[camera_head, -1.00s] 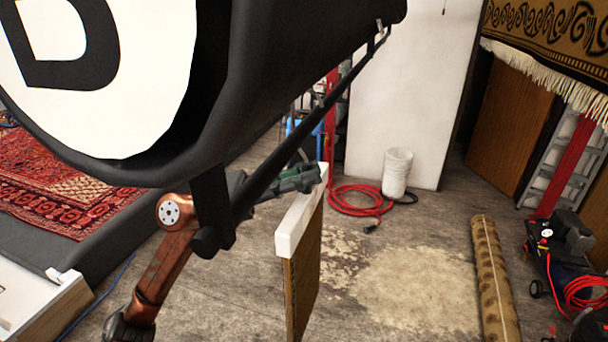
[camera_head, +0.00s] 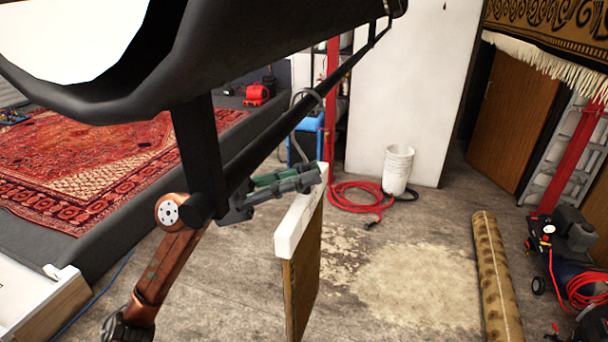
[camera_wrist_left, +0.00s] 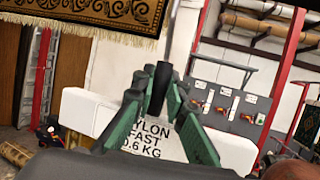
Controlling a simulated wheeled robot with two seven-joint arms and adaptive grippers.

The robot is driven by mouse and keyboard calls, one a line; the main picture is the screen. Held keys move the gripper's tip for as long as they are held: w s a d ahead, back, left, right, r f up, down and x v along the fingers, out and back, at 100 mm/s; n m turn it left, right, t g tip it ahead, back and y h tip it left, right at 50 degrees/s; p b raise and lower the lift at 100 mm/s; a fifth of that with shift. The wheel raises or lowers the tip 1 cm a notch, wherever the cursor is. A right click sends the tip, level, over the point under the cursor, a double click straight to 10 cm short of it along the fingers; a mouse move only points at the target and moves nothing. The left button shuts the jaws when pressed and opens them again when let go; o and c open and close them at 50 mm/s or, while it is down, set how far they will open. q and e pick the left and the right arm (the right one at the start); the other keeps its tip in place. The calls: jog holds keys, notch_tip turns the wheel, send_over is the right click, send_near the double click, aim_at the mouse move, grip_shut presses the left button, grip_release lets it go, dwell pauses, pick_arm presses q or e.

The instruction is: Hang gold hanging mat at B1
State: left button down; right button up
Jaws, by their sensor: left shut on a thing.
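The gold-brown mat panel (camera_head: 304,275) hangs upright below the bar, seen nearly edge-on. In the left wrist view the gripper (camera_wrist_left: 158,92) covers the middle of the white bar (camera_wrist_left: 232,150), whose label reads partly "YLON FAST 0.6 KG". A large black body with a white disc (camera_head: 70,35) fills the upper left. No B1 mark is legible. My right gripper is out of view.
A rolled mat (camera_head: 495,275) and a compressor (camera_head: 570,245) are at the right. A white bucket (camera_head: 398,170) and red hose (camera_head: 355,200) lie beyond the mat. A fringed gold-and-black rug (camera_head: 560,45) hangs upper right. A red rug (camera_head: 90,165) lies left. Middle floor is clear.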

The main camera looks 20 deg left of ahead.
pick_arm(q)
jog(key=c, duration=1.9)
grip_release()
jog(key=shift+o, duration=0.3)
jog(key=shift+f, duration=0.1)
jog(key=shift+a+f, duration=0.1)
